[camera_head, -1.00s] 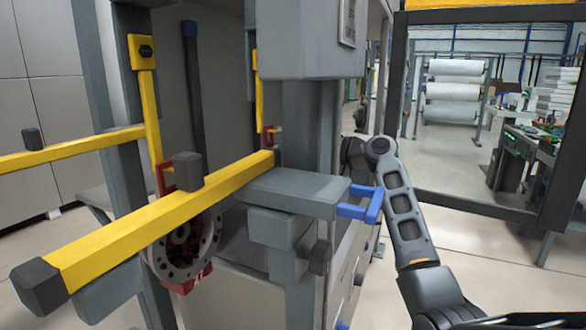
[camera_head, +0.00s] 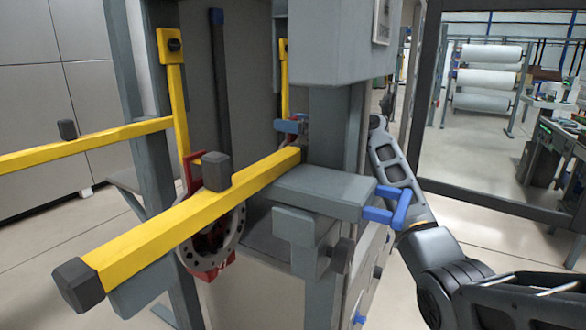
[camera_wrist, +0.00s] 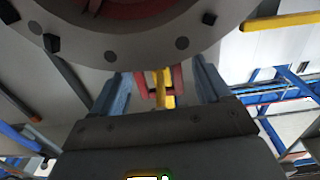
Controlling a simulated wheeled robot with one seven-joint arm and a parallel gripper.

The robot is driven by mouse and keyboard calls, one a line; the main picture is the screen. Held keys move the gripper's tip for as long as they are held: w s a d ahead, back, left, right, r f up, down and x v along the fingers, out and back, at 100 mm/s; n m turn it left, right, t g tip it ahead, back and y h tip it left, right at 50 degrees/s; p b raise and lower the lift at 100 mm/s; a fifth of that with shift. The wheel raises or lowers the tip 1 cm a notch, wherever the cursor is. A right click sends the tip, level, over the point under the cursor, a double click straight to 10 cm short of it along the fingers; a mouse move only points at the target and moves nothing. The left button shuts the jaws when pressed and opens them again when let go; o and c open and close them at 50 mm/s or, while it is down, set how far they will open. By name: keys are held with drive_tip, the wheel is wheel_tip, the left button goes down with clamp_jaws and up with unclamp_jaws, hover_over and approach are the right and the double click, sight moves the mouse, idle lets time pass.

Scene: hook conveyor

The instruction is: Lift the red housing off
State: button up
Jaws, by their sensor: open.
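The red housing (camera_head: 212,272) hangs at the yellow bar (camera_head: 190,215), with a grey round bolted flange in front of its red body. A red bracket (camera_head: 186,172) rises behind the bar. In the wrist view the flange (camera_wrist: 120,42) fills the top, with red at its centre. My gripper (camera_wrist: 162,78) is open, its two blue-grey fingers pointing towards a red U-shaped bracket (camera_wrist: 177,80) and a yellow bar seen between them. I cannot tell whether the fingers touch the bracket. In the head view my gripper is mostly hidden behind the grey post.
A second yellow bar (camera_head: 90,145) runs at the left. Open floor (camera_head: 470,150) lies to the right.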

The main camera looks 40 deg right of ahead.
drive_tip(key=shift+c, duration=0.2)
clamp_jaws()
idle(0.4)
drive_tip(key=shift+r, duration=0.25)
